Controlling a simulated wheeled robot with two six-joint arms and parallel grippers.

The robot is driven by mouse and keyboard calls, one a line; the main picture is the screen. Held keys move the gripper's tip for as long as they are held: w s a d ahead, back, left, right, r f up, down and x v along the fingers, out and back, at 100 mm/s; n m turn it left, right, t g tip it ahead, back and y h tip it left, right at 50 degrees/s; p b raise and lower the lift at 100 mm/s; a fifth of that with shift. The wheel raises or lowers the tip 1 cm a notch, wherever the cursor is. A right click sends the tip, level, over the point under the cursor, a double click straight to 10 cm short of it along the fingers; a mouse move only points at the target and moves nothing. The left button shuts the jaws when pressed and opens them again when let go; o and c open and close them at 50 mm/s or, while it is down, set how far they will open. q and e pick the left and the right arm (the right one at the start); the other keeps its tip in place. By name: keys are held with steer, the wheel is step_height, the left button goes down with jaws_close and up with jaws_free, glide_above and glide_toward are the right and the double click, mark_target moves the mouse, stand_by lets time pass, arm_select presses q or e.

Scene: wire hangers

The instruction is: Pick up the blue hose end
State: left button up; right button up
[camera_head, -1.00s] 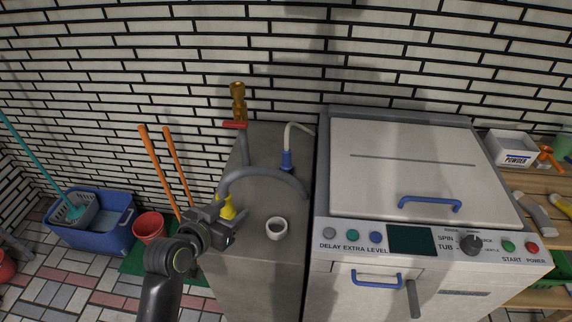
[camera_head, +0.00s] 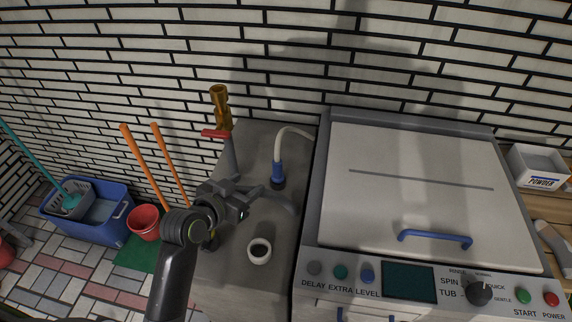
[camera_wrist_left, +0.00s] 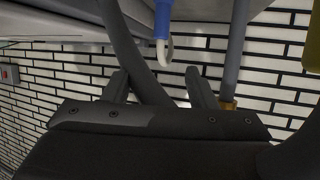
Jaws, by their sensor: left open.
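The blue hose end (camera_head: 278,172) is on the end of a pale hose (camera_head: 292,133) and points down at the grey counter beside the washing machine. In the left wrist view, the blue hose end (camera_wrist_left: 162,20) is at the top, beyond my fingers. My left gripper (camera_head: 250,197) is open, to the left of and a little nearer than the hose end, and apart from it. In the left wrist view, the fingers of my left gripper (camera_wrist_left: 158,88) are spread, with the grey curved spout (camera_wrist_left: 128,50) showing between them. My right gripper is not in view.
The grey spout (camera_head: 278,199) arches close to my left gripper. Behind it stand a red-handled tap (camera_head: 215,133) and a brass piece (camera_head: 220,105). The washing machine (camera_head: 410,190) is at right.

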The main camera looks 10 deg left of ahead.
arm_select(q)
steer(key=p, duration=0.1)
glide_toward(274, 165)
steer(key=x, duration=0.5)
steer(key=shift+w+d+r, duration=0.15)
steer(key=shift+w+d, duration=0.1)
steer(key=shift+w, duration=0.05)
steer(key=shift+p+x, duration=0.3)
steer(key=shift+x, duration=0.5)
steer(key=shift+f+p+x, duration=0.15)
steer(key=shift+x, duration=1)
steer(key=shift+f+p+x, duration=0.15)
steer(key=shift+x, duration=0.95)
steer(key=shift+s+a, duration=0.1)
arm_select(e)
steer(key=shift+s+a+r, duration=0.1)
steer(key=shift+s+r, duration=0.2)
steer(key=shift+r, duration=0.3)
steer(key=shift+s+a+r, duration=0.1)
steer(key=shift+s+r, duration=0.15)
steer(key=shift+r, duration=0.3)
arm_select(q)
steer(key=c, duration=1.1)
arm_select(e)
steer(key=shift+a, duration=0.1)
